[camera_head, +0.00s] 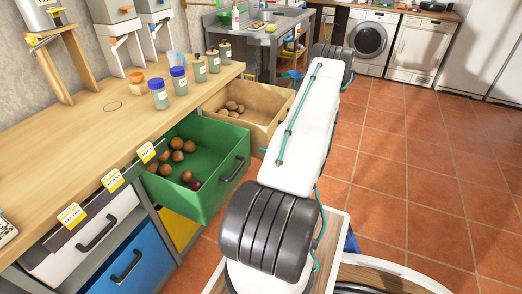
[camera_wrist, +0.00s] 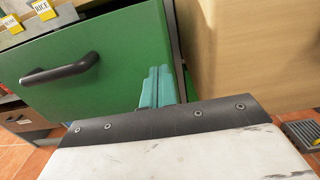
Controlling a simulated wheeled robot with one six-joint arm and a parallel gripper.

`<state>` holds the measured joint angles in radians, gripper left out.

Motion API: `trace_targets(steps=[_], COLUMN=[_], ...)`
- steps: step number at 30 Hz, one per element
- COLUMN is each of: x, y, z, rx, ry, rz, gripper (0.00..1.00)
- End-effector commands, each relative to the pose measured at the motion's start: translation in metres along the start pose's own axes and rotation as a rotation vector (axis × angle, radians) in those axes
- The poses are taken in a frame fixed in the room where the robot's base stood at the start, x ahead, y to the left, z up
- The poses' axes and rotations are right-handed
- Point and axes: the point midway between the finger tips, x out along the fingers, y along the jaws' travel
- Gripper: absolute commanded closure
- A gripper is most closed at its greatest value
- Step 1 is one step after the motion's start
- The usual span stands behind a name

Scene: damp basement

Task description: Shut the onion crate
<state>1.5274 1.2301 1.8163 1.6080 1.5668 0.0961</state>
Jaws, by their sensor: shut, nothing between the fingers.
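A green crate (camera_head: 208,196) is pulled out from under the wooden counter, holding several round brown onion-like items and one darker reddish one. Its dark bar handle (camera_head: 233,169) is on the front face. In the wrist view the green front (camera_wrist: 110,62) and handle (camera_wrist: 60,70) fill the left side. A light wooden crate (camera_head: 262,125) beyond it is also pulled out and holds several tan, potato-like lumps. Its plain side appears at right in the wrist view (camera_wrist: 250,50). My gripper (camera_wrist: 158,75) is shut and empty, its teal fingers near the green front's right edge; contact is unclear.
The counter (camera_head: 130,122) carries several jars (camera_head: 158,94) and yellow labels along its edge. A white drawer (camera_head: 85,245) and a blue drawer (camera_head: 130,265) sit at lower left. Open tiled floor (camera_head: 420,170) lies right of my arm.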

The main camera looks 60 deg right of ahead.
Motion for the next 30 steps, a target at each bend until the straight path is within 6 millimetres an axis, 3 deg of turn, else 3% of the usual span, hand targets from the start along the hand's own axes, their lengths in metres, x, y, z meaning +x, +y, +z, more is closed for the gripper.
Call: trace_targets(steps=[1, 6, 15, 17, 22, 26, 30], x=[-0.016, -0.050, -0.089, -0.091, -0.088, -0.081, -0.061], y=[-0.002, 0.002, 0.004, 0.015, 0.064, 0.070, 0.070], z=[0.000, 0.000, 0.000, -0.001, -0.003, -0.003, -0.003], rx=[0.000, -0.001, 0.000, 0.003, 0.004, -0.001, -0.001], ry=[0.000, -0.001, -0.001, -0.001, 0.000, 0.000, 0.000], rz=[-0.008, 0.003, 0.008, 0.009, 0.009, 0.011, 0.012], gripper=[1.00, 1.00, 1.00, 1.00, 1.00, 1.00, 1.00])
